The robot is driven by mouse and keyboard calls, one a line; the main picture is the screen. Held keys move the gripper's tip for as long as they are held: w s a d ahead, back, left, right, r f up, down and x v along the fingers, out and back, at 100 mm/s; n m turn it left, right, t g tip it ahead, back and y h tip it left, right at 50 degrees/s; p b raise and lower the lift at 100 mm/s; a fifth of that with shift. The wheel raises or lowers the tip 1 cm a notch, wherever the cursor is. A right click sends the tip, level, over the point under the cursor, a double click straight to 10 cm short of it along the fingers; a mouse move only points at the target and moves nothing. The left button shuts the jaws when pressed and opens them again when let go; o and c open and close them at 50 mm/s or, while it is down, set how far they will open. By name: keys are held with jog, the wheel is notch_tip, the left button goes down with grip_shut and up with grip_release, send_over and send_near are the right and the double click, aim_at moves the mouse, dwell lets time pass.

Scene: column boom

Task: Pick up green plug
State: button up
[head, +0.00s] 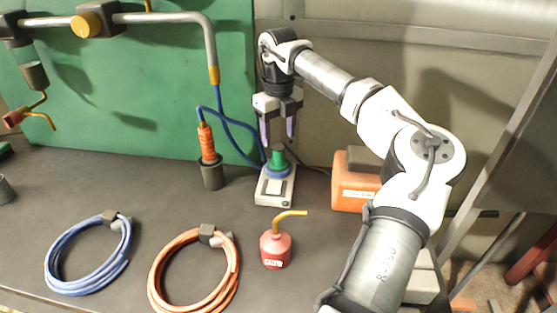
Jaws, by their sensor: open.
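The green plug (277,158) stands upright in the blue ring on top of a small white box (274,190) near the middle of the bench. My gripper (278,140) points down just above it, with its two purple-tinted fingers apart. The fingertips look to be over or slightly behind the plug, and nothing is between them. I cannot tell the exact gap in depth.
An orange torch in a dark holder (212,175) stands left of the box, with a blue hose beside it. A red oil can (276,249) is in front. An orange container (353,187) sits to the right. Blue (52,262) and orange (158,275) hose coils lie front left.

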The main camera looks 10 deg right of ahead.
aim_at(279, 146)
jog(key=shift+f+p, duration=1.2)
jog(key=shift+f, duration=2.3)
jog(key=c, duration=0.8)
jog(key=shift+r, duration=0.1)
jog(key=shift+r+b, duration=0.4)
jog(key=shift+r, duration=0.05)
notch_tip(279, 146, up, 2)
jog(key=shift+r+b, duration=0.2)
jog(key=shift+b, duration=0.45)
jog(key=s+a+b, duration=0.3)
jog(key=s+b, duration=0.3)
jog(key=s, duration=1.1)
jog(key=shift+s+d+r+p, duration=0.1)
jog(key=shift+s+r+p, duration=0.1)
jog(key=shift+r+p, duration=0.85)
jog(key=shift+s+d+r+p, duration=0.15)
jog(key=shift+r+p, duration=0.35)
jog(key=shift+r, duration=1.05)
